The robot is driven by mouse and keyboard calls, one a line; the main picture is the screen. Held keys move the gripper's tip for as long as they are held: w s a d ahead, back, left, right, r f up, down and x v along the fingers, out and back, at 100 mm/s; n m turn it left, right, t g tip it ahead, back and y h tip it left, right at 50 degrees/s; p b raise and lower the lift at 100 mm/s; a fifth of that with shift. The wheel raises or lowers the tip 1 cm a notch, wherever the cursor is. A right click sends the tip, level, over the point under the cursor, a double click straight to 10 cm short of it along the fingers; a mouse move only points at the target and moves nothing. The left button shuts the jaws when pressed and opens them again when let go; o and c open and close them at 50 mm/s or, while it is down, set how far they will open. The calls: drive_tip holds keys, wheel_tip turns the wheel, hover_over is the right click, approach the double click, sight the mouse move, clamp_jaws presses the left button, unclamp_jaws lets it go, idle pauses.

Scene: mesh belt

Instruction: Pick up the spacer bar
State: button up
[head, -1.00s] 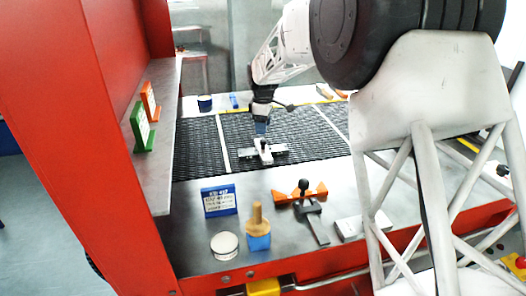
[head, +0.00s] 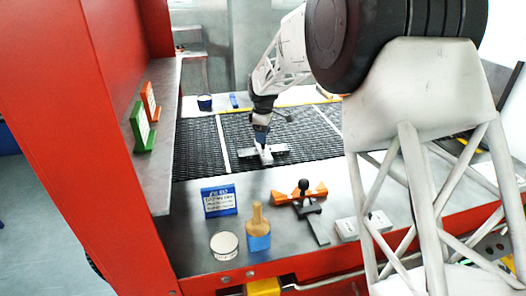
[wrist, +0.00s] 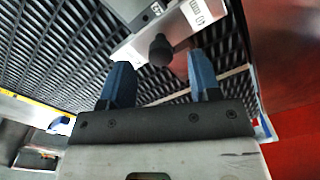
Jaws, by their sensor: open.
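A pale metal bar with a cross piece, which I take to be the spacer bar (head: 268,154), lies on the black mesh belt (head: 195,148). In the wrist view the bar (wrist: 184,24) shows printed labels and a black round knob (wrist: 160,50). My gripper (head: 262,138) is over the bar, pointing down. In the wrist view its two blue fingers (wrist: 160,62) are apart, with the knob appearing between their tips. Neither finger visibly touches the knob. The gripper hides part of the bar in the head view.
On the front ledge stand a blue sign (head: 218,199), a white round tin (head: 224,245), a wooden-handled blue tool (head: 257,230), an orange piece (head: 285,197) and a black-knobbed grey tool (head: 316,225). A red frame (head: 75,100) rises at left. The belt's left part is clear.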

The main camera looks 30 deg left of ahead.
sight(263, 147)
drive_tip(key=shift+f, duration=2.05)
drive_tip(key=shift+c, duration=0.5)
clamp_jaws()
